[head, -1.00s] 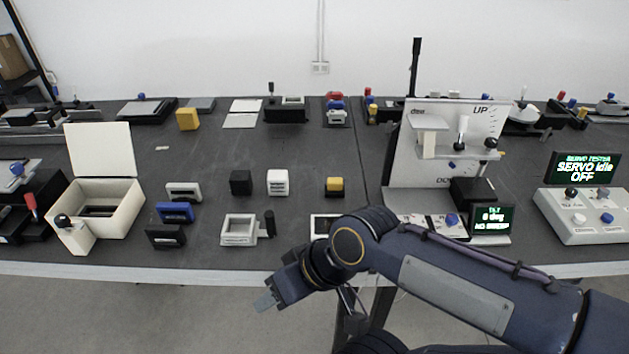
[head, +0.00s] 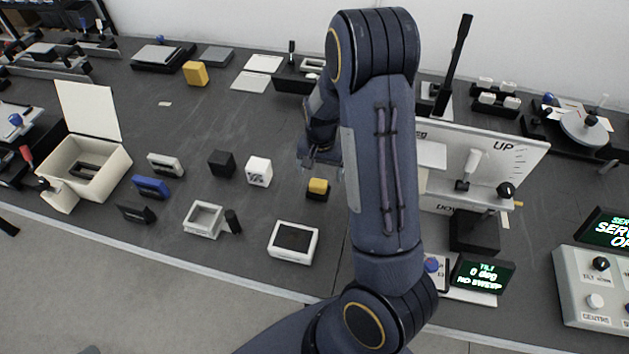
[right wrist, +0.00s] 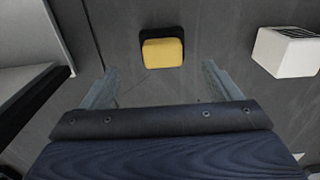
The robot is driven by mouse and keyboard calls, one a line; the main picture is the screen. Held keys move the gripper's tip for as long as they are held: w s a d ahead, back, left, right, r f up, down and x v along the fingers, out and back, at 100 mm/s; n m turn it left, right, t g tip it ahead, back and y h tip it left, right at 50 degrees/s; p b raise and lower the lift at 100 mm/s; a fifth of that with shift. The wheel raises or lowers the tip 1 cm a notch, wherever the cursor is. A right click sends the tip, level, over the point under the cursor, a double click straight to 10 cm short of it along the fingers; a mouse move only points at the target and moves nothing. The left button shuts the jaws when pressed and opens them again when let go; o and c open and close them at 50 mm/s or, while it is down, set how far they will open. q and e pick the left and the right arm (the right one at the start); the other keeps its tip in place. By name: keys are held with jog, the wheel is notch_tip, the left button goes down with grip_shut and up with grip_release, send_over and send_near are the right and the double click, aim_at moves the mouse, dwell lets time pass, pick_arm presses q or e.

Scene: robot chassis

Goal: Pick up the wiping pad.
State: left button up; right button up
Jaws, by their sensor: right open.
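The wiping pad seems to be the small block with a yellow top and black lower part (head: 318,188), lying on the dark bench. It also shows in the right wrist view (right wrist: 162,53), upper middle, ahead of the fingers. My right gripper (head: 321,163) is open and empty, hanging above the bench near the pad, apart from it. In the right wrist view the two fingers (right wrist: 158,80) are spread wider than the pad, one to each side of its line. My left gripper is not in view.
A white cube (head: 259,171) and a black cube (head: 222,164) stand left of the pad. A white-framed box (head: 293,242) lies in front. The upright white panel (head: 490,160) stands close on the right. A larger yellow block (head: 195,73) is farther back.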

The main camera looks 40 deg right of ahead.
aim_at(318, 182)
jog(key=f, duration=0.2)
jog(key=f+p, duration=0.1)
jog(key=f, duration=0.4)
jog(key=shift+a+f, duration=0.2)
jog(key=shift+a, duration=0.05)
jog(key=shift+c, duration=0.2)
jog(key=c, duration=1)
jog(key=shift+r, duration=0.15)
jog(key=shift+c, duration=0.2)
